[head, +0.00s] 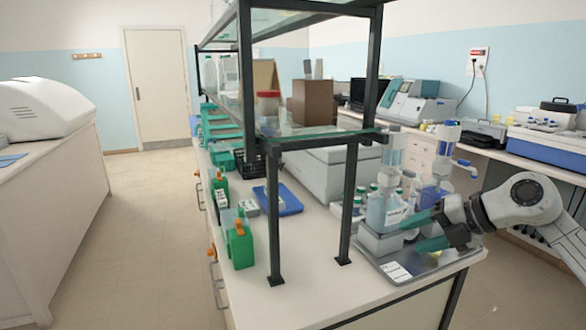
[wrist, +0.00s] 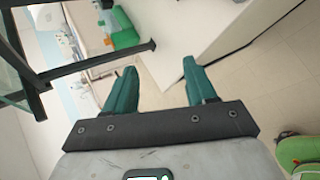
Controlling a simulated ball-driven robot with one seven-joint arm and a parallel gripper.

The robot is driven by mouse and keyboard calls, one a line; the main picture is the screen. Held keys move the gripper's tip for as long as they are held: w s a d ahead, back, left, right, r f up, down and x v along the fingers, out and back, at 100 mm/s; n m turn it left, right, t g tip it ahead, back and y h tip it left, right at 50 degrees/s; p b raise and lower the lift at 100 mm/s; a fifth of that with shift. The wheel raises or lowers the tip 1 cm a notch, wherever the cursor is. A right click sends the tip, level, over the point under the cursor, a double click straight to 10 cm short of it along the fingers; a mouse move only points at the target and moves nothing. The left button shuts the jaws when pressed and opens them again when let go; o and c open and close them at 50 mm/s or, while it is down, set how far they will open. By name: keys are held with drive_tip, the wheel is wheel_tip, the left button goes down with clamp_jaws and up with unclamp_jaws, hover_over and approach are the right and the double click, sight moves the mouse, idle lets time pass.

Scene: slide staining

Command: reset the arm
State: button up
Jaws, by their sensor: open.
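My gripper (head: 424,231) is at the right of the head view, over the near right end of the bench, with its green fingers pointing left. The fingers are apart and nothing shows between them. In the wrist view my gripper (wrist: 158,82) also shows two spread green fingers with only bench and floor beyond. In the head view the fingers overlap a clear bottle with bluish liquid (head: 385,212) and a grey tray (head: 428,262); I cannot tell whether they touch. The arm reaches in from the right edge.
A dark-framed glass shelf (head: 315,133) stands on the bench (head: 310,285), its post left of my gripper. A dispenser bottle with violet-blue liquid (head: 432,197) is behind the gripper. The floor (head: 130,240) left of the bench is clear.

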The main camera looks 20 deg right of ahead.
drive_tip(key=w+a+r+m+t+y, duration=0.2)
drive_tip(key=a+r+m+t, duration=0.1)
drive_tip(key=a+r+t, duration=0.4)
drive_tip(key=w+a+r+m+t+y, duration=0.1)
drive_tip(key=a+r+m+t+y, duration=0.25)
drive_tip(key=r+t, duration=0.4)
drive_tip(key=s+d+f+m+g+h, duration=0.2)
drive_tip(key=d+f+m+h, duration=0.3)
drive_tip(key=m+h, duration=0.5)
drive_tip(key=s+d+f+m+g+h, duration=0.2)
drive_tip(key=f+m+h, duration=0.5)
drive_tip(key=m+h, duration=0.35)
drive_tip(key=s+a+f+m+g+y, duration=0.1)
drive_tip(key=s+f+m+g+y, duration=0.35)
drive_tip(key=f, duration=1.15)
drive_tip(key=s+a+f+n+g+y, duration=0.1)
drive_tip(key=s+a+f+g, duration=0.2)
drive_tip(key=s+f, duration=0.3)
drive_tip(key=s+a+f+n+g, duration=0.1)
drive_tip(key=s+a+f+g, duration=0.1)
drive_tip(key=s+f+g, duration=0.35)
drive_tip(key=s+a+f+n+g+y, duration=0.1)
drive_tip(key=s+f, duration=0.3)
drive_tip(key=s, duration=0.5)
drive_tip(key=s+a+f+g+y, duration=0.2)
drive_tip(key=s+a+f+g, duration=0.1)
drive_tip(key=s, duration=0.6)
drive_tip(key=shift+s+a+f+n+g, duration=0.35)
drive_tip(key=shift+a+f, duration=0.25)
drive_tip(key=shift+a, duration=0.05)
